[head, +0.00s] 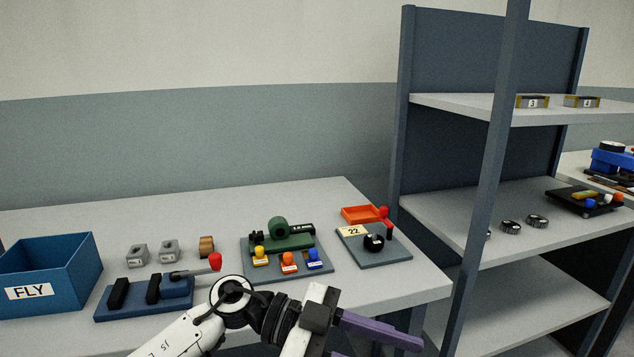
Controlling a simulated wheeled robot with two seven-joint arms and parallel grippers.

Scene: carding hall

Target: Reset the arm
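My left arm comes in from the lower left, in front of the table (330,210). My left gripper (388,347) is at the bottom edge, near the table's front right, with purple fingers pointing right. The fingers are apart with nothing seen between them; the nearer finger is mostly cut off by the frame. My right gripper is not in view. A blue fixture (135,308) with black blocks stands at the table's front left. Its lever arm (192,272) ends in a red knob (215,262) and lies nearly level, pointing right, just behind my arm.
A blue FLY bin (62,262) stands far left. Two grey blocks, a brown piece (206,246), a green machine (285,238), an orange tray (362,214) and a dial plate (388,254) are on the table. A shelf rack post (487,180) rises to the right.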

